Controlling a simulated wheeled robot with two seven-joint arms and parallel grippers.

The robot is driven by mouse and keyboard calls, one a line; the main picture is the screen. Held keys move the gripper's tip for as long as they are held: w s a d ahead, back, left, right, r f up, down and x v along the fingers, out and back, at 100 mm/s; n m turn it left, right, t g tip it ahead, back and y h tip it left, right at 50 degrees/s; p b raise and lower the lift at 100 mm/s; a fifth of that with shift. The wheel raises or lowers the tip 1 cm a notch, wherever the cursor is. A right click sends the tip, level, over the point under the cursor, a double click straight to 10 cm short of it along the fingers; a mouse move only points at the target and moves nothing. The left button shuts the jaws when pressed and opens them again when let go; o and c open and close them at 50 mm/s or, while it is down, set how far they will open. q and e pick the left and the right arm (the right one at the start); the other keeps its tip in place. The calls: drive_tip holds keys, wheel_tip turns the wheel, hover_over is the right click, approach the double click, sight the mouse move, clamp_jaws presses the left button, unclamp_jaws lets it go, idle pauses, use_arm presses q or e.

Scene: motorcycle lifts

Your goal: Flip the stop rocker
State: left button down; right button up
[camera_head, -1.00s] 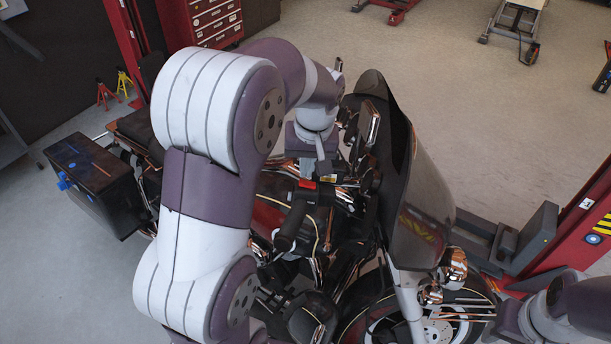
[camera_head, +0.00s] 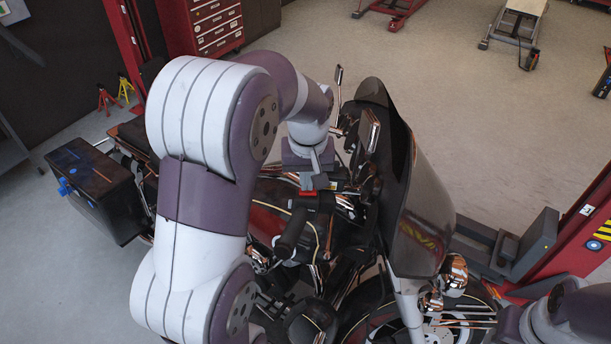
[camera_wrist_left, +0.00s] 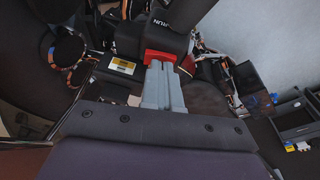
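The red stop rocker (camera_wrist_left: 158,57) sits on a black switch housing with white "RUN" lettering on the motorcycle's handlebar. In the wrist view my left gripper (camera_wrist_left: 160,68) has its two grey fingers pressed together, with nothing between them. The tips are at the rocker's near edge and overlap it in the picture; whether they touch it I cannot tell. In the head view red parts of the switch (camera_head: 308,193) show just below my left gripper (camera_head: 307,180). My right arm is at the lower right, its gripper out of view.
The motorcycle's dark windshield (camera_head: 425,200) and a mirror (camera_head: 369,130) stand close to the right of my left wrist. A black case (camera_head: 95,185) is at the left. A red tool cabinet (camera_head: 213,25) is behind, with open floor at the upper right.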

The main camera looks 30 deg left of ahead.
use_arm(q)
drive_tip(key=shift+w+d, duration=0.35)
drive_tip(key=shift+d, duration=0.2)
drive_tip(key=r+p, duration=0.4)
drive_tip(key=shift+w+a, duration=0.3)
drive_tip(key=shift+w, duration=0.05)
wheel_tip(320, 180, up, 10)
drive_tip(key=s+p, duration=0.1)
drive_tip(key=p, duration=0.3)
drive_tip(key=shift+s+a+f, duration=0.2)
drive_tip(key=shift+s+a, duration=0.1)
drive_tip(key=shift+a, duration=0.1)
